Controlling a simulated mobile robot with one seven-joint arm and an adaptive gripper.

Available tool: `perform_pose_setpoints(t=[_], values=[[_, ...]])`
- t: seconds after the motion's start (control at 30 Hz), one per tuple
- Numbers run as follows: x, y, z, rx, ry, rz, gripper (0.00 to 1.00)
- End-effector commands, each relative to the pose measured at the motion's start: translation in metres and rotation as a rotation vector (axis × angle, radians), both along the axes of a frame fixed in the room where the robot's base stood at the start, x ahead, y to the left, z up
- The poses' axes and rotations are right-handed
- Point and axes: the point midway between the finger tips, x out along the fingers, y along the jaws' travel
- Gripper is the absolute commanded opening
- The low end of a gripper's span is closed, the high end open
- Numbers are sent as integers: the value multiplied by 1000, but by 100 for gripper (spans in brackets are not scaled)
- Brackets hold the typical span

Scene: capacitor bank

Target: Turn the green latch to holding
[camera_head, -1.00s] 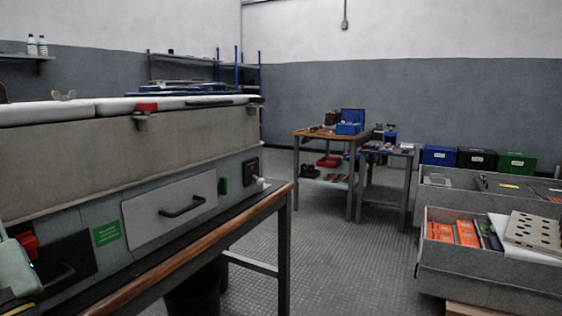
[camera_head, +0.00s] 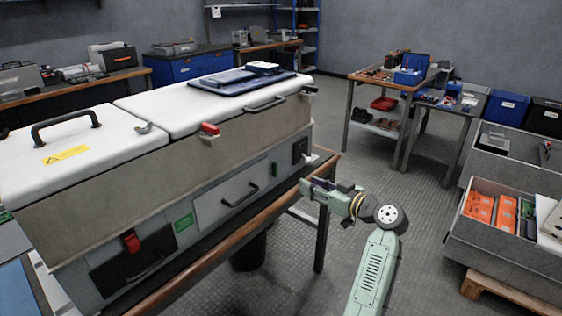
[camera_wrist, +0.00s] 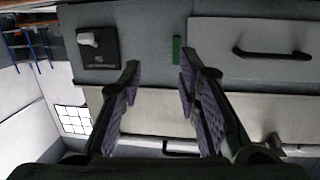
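The green latch (camera_head: 274,169) is a small upright piece on the grey front panel of the capacitor bank, between the handled drawer and a black switch plate. In the wrist view the green latch (camera_wrist: 177,50) shows as a narrow upright bar, just beyond the right fingertip. My gripper (camera_head: 306,187) is in front of the panel, to the right of the latch in the head view. In the wrist view my gripper (camera_wrist: 160,66) is open, with nothing between its fingers and a visible gap between the tips. No contact with the latch shows.
The drawer (camera_head: 230,194) has a protruding black handle. The black switch plate (camera_wrist: 97,47) carries a white knob. A wooden bench edge (camera_head: 232,246) runs below the panel. A red latch (camera_head: 131,241) sits further left.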

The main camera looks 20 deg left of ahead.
Motion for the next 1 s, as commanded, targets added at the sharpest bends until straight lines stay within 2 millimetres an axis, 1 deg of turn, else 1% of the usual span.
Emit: perform_pose_setpoints(t=[0.03,0.13,0.27,0.33,0.47,0.7,0.8,1.0], values=[[-1,3,5,33,-19,49,31],[-4,6,13,81,-56,115,31],[-5,10,19,105,-76,145,31],[-3,17,20,107,-77,148,31],[4,37,21,105,-76,147,31],[20,80,21,106,-74,147,31],[25,94,20,105,-75,146,31],[30,108,19,105,-75,143,31]])
